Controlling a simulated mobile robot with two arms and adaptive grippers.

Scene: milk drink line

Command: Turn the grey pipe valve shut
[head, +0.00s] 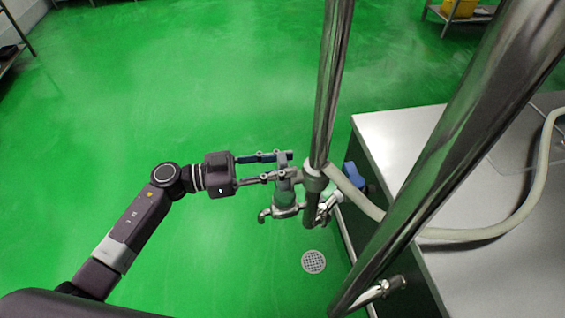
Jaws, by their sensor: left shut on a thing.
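The grey pipe valve (285,194) is beside the thin upright steel pipe (333,85) in the middle of the head view. Its lower end has small metal levers near the pipe. My left gripper (287,165) reaches in from the left, its two long fingers at the top of the valve. It is shut on the grey valve's upper part. The fingers cover part of that top, so the exact handle angle is hard to tell. My right gripper is not in view.
A thick slanted steel pipe (450,150) crosses the right side in front of a steel table (395,128). A pale hose (470,235) runs from the thin pipe over the table. A blue part (355,177) sits behind it. The green floor, with a round drain (313,262), is clear at left.

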